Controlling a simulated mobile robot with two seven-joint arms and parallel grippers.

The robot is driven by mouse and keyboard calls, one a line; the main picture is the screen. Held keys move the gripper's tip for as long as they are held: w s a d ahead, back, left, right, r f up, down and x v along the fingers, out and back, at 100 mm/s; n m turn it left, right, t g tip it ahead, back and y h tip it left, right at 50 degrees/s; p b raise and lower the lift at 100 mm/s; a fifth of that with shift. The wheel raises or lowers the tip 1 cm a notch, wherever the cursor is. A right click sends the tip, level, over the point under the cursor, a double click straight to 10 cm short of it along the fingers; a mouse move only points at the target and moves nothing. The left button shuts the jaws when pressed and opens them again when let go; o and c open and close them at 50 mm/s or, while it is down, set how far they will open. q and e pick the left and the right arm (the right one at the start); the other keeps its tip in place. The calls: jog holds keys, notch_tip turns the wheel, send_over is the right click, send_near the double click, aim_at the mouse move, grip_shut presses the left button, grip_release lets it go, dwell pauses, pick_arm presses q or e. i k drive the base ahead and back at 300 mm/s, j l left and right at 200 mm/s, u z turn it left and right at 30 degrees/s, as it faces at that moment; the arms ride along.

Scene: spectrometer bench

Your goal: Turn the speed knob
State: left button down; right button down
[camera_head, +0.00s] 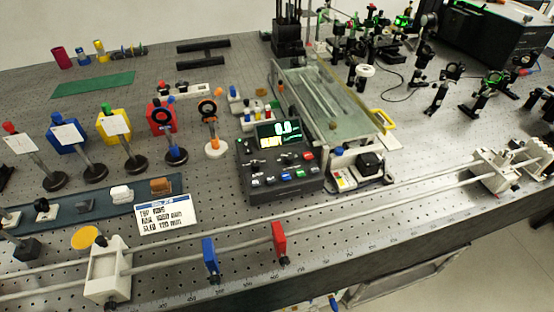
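A dark control box (280,188) with a lit green and yellow display (279,131) stands near the middle of the bench. Its sloped front panel carries several small dark knobs and red, blue, green and white buttons. The labels are too small to read, so I cannot tell which knob is the speed knob. Neither of my grippers shows in this view, and nothing touches the box.
A long rail with a white carriage (107,272), a blue marker (210,257) and a red marker (279,243) runs along the front edge. A white label card (165,219) lies left of the box. A glass-sided tank (335,100) stands behind right.

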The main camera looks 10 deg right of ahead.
aim_at(289, 158)
jog(key=k+l+z, duration=0.1)
jog(key=l+z, duration=0.3)
jog(key=l, duration=1.4)
